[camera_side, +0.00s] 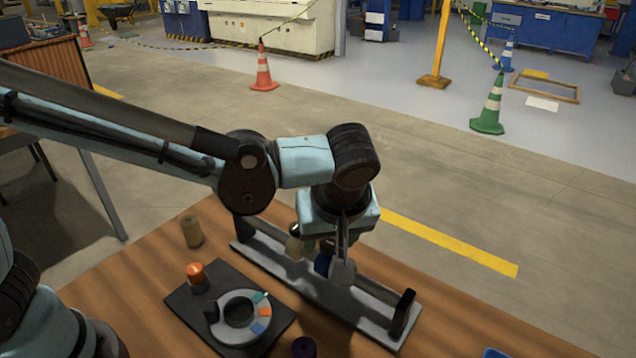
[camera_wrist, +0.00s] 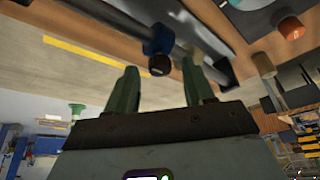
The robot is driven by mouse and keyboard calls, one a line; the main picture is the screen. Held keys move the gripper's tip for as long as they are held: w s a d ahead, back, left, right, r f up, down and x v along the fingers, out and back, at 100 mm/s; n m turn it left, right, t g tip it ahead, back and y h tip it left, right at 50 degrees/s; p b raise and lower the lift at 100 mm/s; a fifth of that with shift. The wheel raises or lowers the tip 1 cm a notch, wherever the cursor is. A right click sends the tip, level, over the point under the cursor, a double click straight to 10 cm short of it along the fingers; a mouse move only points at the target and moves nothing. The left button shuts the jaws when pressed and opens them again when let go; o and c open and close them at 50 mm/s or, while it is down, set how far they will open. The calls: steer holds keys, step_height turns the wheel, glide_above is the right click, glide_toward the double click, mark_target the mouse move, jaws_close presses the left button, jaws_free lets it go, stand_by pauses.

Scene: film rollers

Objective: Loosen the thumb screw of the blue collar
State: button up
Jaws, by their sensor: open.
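The blue collar (camera_wrist: 158,40) sits on a grey shaft (camera_wrist: 117,18) in the wrist view. Its dark thumb screw (camera_wrist: 160,65) sticks out toward my gripper (camera_wrist: 161,70). The two green fingers are spread apart, and the screw shows in the gap between their tips. I cannot tell whether a finger touches it. In the side view my gripper (camera_side: 330,240) points down over the middle of the stand, and the blue collar (camera_side: 323,263) is partly hidden below it. The screw cannot be made out there.
The stand has a grey base (camera_side: 270,262) and black end posts (camera_side: 404,312). A dark board (camera_side: 185,301) with a pale ring (camera_side: 232,333) and an orange-topped piece (camera_side: 196,274) lies left of it. A tan cylinder (camera_side: 192,232) and a purple piece (camera_side: 304,347) stand nearby.

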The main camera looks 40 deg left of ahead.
steer(key=v, duration=1.1)
steer(key=shift+d+r, duration=0.2)
steer(key=shift+r, duration=0.15)
steer(key=shift+s, duration=0.15)
steer(key=s+a+f+m+t+h, duration=0.1)
steer(key=a+f+m, duration=0.3)
steer(key=a, duration=0.7)
steer(key=s+a+f+m+t+h, duration=0.2)
steer(key=a+f+m+t, duration=0.1)
steer(key=a, duration=0.9)
steer(key=f+m, duration=0.1)
steer(key=m, duration=0.1)
steer(key=shift+s+f+m, duration=0.15)
steer(key=shift+s+m, duration=0.05)
steer(key=shift+m, duration=0.1)
